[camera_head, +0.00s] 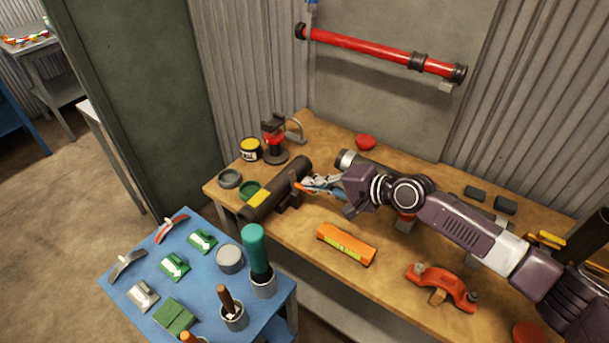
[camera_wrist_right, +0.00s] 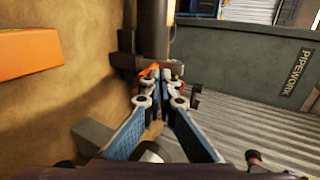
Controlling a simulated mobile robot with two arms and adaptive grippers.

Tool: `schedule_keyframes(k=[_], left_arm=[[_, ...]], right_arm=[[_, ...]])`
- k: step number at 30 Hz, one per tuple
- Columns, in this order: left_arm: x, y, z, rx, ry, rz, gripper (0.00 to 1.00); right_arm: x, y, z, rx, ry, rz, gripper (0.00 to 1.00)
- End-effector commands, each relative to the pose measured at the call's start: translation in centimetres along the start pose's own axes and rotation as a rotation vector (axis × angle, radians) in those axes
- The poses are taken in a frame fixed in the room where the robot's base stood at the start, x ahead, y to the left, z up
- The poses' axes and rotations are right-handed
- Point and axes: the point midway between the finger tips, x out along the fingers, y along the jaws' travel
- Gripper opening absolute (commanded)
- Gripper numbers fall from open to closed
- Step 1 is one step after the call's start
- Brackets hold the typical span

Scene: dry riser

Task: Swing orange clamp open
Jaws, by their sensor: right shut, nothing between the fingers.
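A small orange part (camera_head: 299,186), which looks like the orange clamp, sits beside a dark pipe (camera_head: 290,181) with a yellow label on the workbench. It also shows in the right wrist view (camera_wrist_right: 149,70), just beyond the fingertips, against the dark pipe (camera_wrist_right: 153,30). My right gripper (camera_head: 307,185) is shut and empty, its tips at the orange part. I cannot tell whether they touch it. In the right wrist view its blue fingers (camera_wrist_right: 158,80) converge there. The fingers hide part of the clamp, so its swing angle is unclear. My left gripper is not in view.
An orange level (camera_head: 346,245) and a red-orange bracket (camera_head: 442,288) lie on the wooden bench (camera_head: 300,237). A red valve (camera_head: 273,140) and a yellow tin (camera_head: 250,149) stand behind the pipe. A blue table (camera_head: 205,285) with tools stands at front left.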

Motion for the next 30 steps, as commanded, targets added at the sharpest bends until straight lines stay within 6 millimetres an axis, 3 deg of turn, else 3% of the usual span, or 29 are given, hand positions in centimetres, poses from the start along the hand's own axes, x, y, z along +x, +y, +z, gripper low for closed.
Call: schedule_keyframes(k=[7,30], left_arm=[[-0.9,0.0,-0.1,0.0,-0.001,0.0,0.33],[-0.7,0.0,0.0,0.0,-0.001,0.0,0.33]], right_arm=[[2.3,-0.9,0.0,-0.001,0.001,-0.001,0.0],[3.6,-1.3,-0.1,-0.001,0.001,0.0,0.0]])
